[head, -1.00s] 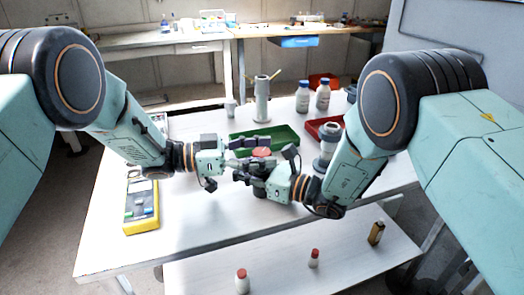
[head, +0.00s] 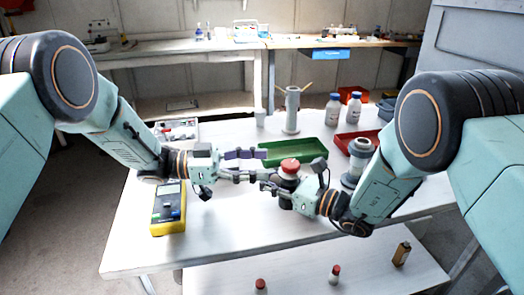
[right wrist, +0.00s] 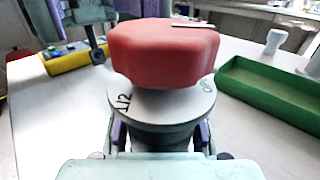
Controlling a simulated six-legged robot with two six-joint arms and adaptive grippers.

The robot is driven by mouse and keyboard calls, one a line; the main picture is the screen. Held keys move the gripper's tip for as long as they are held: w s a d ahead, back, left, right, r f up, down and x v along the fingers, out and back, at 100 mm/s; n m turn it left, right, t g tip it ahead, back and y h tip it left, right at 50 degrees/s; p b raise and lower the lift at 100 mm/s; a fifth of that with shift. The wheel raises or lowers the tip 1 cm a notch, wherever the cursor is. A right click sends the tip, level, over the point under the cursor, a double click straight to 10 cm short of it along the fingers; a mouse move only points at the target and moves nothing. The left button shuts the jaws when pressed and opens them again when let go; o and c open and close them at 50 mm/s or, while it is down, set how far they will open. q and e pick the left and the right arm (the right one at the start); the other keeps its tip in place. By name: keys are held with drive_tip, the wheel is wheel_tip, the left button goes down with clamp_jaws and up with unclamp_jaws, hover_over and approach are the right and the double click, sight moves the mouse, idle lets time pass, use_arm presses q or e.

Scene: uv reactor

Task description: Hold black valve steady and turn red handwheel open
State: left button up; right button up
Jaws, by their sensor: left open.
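The red handwheel (head: 290,165) sits on top of the black valve, near the middle of the table in the head view. It fills the upper middle of the right wrist view (right wrist: 163,55), above a pale marked disc (right wrist: 165,108). My left gripper (head: 265,166) is open, left of the handwheel, its fingers pointing at it and apart from it. My right gripper (head: 289,190) is on the valve body below the wheel. Most of the valve body is hidden by my right gripper.
A green tray (head: 322,157) lies behind the valve, a red tray (head: 345,137) to its right. A yellow meter (head: 168,222) lies on the left. Bottles (head: 333,110) and a grey cylinder (head: 292,112) stand at the back. The table front (head: 220,245) is clear.

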drive_tip(key=o, duration=0.8)
drive_tip(key=shift+c, duration=0.2)
drive_tip(key=shift+d, duration=0.1)
drive_tip(key=v, duration=1.1)
drive_tip(key=shift+s+d, duration=0.25)
drive_tip(key=shift+d, duration=0.05)
drive_tip(key=shift+s+f, duration=0.1)
